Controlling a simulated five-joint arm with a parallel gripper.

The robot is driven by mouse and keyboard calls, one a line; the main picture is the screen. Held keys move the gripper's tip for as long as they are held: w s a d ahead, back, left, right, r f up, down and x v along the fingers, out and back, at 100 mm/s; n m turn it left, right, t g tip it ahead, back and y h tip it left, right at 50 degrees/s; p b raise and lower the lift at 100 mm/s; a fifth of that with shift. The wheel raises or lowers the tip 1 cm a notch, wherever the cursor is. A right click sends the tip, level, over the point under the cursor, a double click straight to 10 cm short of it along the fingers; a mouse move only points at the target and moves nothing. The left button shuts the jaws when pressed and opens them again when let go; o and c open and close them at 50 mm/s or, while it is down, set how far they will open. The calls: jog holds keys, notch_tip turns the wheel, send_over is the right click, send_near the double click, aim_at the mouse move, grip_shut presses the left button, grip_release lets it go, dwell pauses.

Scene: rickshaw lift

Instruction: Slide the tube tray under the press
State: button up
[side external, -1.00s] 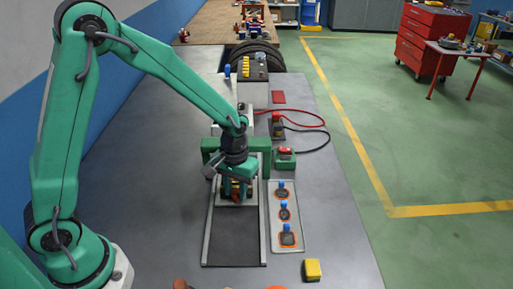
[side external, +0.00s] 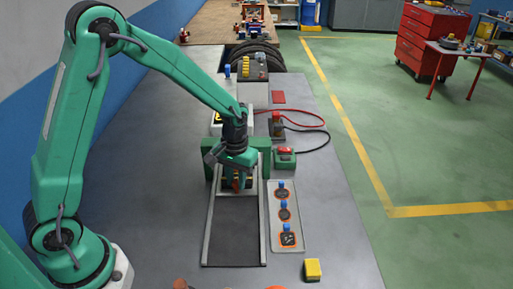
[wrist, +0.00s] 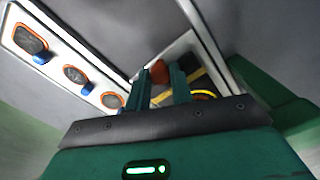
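The tube tray (side external: 250,188) is a light-rimmed tray lying between two rails, with its far part under the green press frame (side external: 209,165). In the wrist view its pale rim (wrist: 190,42), a yellow-black stripe and a red-brown knob (wrist: 160,71) show. My gripper (side external: 237,184) is low at the tray's near side. In the wrist view its two green fingers (wrist: 160,80) stand close on either side of the knob and look shut on it. My gripper and arm hide part of the tray and any tubes.
The dark slide bed (side external: 233,230) is empty on the near side. A panel with blue-knobbed orange pieces (side external: 286,240) lies right of the rails. A red-button box (side external: 284,155), a yellow block (side external: 312,269) and red and black cables (side external: 312,128) are also on the right.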

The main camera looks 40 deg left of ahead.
jog(key=o, duration=0.4)
jog(key=shift+w, duration=0.1)
jog(key=shift+r, duration=0.2)
jog(key=shift+w+r, duration=0.1)
jog(key=shift+r, duration=3.65)
jog(key=shift+s+a+r, duration=0.1)
jog(key=shift+s+r, duration=0.15)
jog(key=shift+r, duration=0.2)
jog(key=s+r+m+t, duration=0.1)
jog(key=s+r+t, duration=0.1)
jog(key=s+r, duration=0.2)
jog(key=s+a+r+m+t, duration=0.1)
jog(key=s+r, duration=0.3)
jog(key=s, duration=0.4)
jog(key=s+a+r+m+t, duration=0.1)
jog(key=s+r+t, duration=0.1)
jog(key=s, duration=0.5)
jog(key=shift+a+r+m+t, duration=0.15)
jog(key=shift+r+m+t, duration=0.2)
jog(key=shift+r, duration=0.55)
